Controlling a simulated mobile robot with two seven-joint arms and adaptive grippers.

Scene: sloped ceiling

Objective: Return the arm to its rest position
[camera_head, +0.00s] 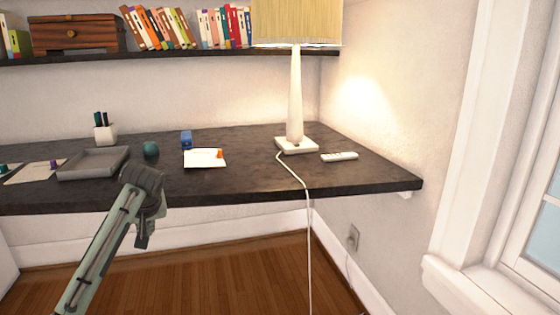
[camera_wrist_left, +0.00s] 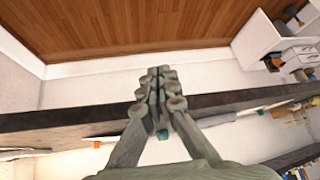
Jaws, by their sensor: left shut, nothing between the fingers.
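My left arm (camera_head: 105,245) comes in from the lower left of the head view, its upper end in front of the dark desk's front edge. My left gripper (camera_head: 142,241) points down there, beside the desk edge and over the floor. In the left wrist view the left gripper (camera_wrist_left: 155,72) is shut, its fingers together with nothing between them. My right gripper is in neither view.
The dark desk (camera_head: 350,185) holds a grey tray (camera_head: 75,178), a teal object (camera_head: 151,150), a blue item (camera_head: 186,139), a paper (camera_head: 200,160), a remote (camera_head: 340,156) and a lamp (camera_head: 296,100). Its cord (camera_head: 308,240) hangs down. The wooden floor (camera_head: 230,285) is clear.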

